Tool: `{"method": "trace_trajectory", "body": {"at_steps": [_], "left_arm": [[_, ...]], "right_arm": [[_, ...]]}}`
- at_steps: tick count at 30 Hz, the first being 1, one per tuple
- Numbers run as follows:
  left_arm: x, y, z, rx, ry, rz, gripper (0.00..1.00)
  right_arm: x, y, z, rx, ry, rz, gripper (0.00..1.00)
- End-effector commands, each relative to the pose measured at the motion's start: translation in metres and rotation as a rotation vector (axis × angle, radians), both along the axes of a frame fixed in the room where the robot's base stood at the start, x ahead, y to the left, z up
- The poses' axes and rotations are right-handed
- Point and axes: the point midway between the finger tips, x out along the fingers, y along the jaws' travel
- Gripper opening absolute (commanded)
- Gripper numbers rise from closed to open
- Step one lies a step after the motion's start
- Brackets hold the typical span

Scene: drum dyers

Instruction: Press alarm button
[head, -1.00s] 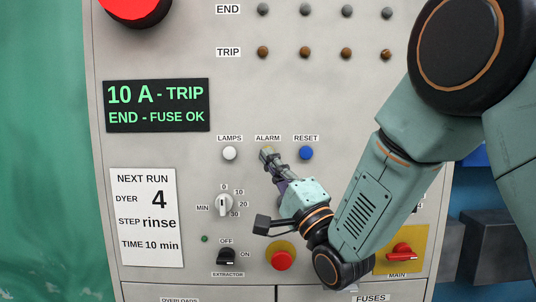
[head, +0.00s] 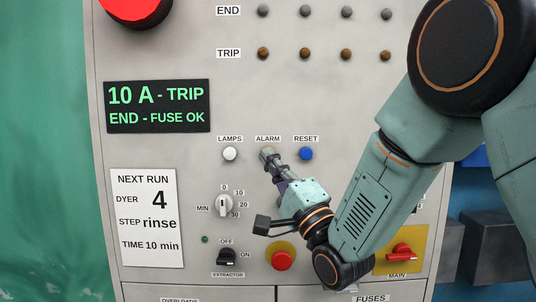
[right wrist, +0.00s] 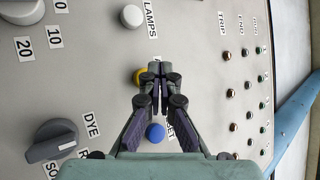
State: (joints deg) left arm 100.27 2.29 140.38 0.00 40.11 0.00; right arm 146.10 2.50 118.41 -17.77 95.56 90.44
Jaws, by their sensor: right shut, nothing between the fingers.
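The alarm button is yellow and shows in the right wrist view (right wrist: 138,76), partly hidden behind my fingertips. In the head view my right gripper (head: 267,154) covers nearly all of it, just under the ALARM label (head: 268,139). My right gripper also shows in the right wrist view (right wrist: 154,70), shut with nothing between its fingers. Its fingertips point at the panel and lie over or right beside the yellow button; I cannot tell whether they touch it. My left gripper is not in view.
The white lamps button (head: 229,153) and blue reset button (head: 306,153) flank the alarm button. A timer knob (head: 224,205), an extractor switch (head: 226,257), a red button (head: 283,260) and a red main switch (head: 402,251) sit below. A display (head: 157,106) reads "10 A - TRIP".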

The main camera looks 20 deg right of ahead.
Motion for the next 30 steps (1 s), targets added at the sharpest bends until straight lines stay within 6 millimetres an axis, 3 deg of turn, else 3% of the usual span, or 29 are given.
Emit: {"method": "trace_trajectory", "body": {"at_steps": [30], "left_arm": [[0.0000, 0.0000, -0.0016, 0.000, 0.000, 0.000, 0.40]], "right_arm": [[0.0076, -0.0027, 0.0002, 0.000, 0.000, 0.000, 0.00]]}}
